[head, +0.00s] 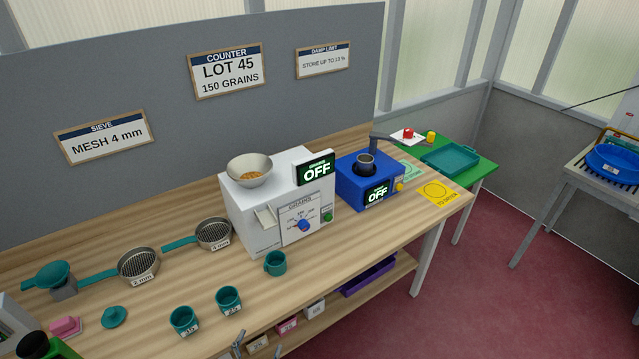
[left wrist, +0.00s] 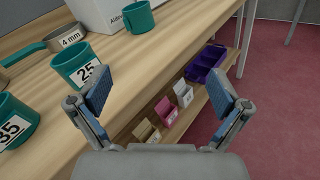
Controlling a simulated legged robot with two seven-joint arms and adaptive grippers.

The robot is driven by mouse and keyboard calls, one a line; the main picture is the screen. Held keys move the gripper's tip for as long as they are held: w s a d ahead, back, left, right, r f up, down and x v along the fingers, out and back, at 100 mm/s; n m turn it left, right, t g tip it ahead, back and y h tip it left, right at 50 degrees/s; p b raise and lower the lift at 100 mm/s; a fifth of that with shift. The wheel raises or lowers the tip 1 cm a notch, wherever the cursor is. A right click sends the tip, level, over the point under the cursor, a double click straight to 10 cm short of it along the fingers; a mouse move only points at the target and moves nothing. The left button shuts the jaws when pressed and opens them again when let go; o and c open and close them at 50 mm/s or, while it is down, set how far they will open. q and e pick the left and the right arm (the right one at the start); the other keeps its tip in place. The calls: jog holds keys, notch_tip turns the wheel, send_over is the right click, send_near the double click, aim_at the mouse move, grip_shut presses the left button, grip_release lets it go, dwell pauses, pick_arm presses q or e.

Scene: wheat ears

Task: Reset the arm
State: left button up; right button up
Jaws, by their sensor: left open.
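My left gripper (head: 258,343) shows at the bottom edge of the head view, in front of the bench's front edge. In the left wrist view its two blue-padded fingers (left wrist: 160,92) are spread wide with nothing between them. The teal cup marked 25 (left wrist: 76,65) stands on the bench to the left of the fingers, apart from them. The cup marked 35 (left wrist: 14,122) is farther left. In the head view these cups stand at the bench front (head: 229,298). My right gripper is in neither view.
The wooden bench (head: 190,270) carries a white grain counter (head: 255,232) and a blue device (head: 350,190), both reading OFF, two sieves (head: 138,264) and a plain teal cup (head: 275,262). Small boxes (left wrist: 166,110) and a purple tray (left wrist: 205,64) sit on the lower shelf. Red floor at right is clear.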

pick_arm(q)
jog(key=s+d+f+m+g+h, duration=0.1)
jog(key=s+d+f+m+g, duration=0.2)
jog(key=m, duration=0.6)
jog(key=s+d+f+m+g, duration=0.1)
jog(key=s+f+m+g, duration=0.2)
jog(key=m, duration=0.5)
jog(key=s+a+f+m+g+y, duration=0.2)
jog(key=s+a+m+g+y, duration=0.45)
jog(key=s+m, duration=0.8)
notch_tip(320, 180, down, 27)
jog(key=s+a+g+h, duration=0.2)
jog(key=a, duration=0.1)
jog(key=s+a+f+g, duration=0.1)
jog(key=s+a+f, duration=0.1)
jog(key=s+f, duration=1.3)
jog(key=shift+s+a+m+y, duration=0.35)
jog(key=shift+s+m, duration=0.1)
jog(key=shift+s, duration=0.55)
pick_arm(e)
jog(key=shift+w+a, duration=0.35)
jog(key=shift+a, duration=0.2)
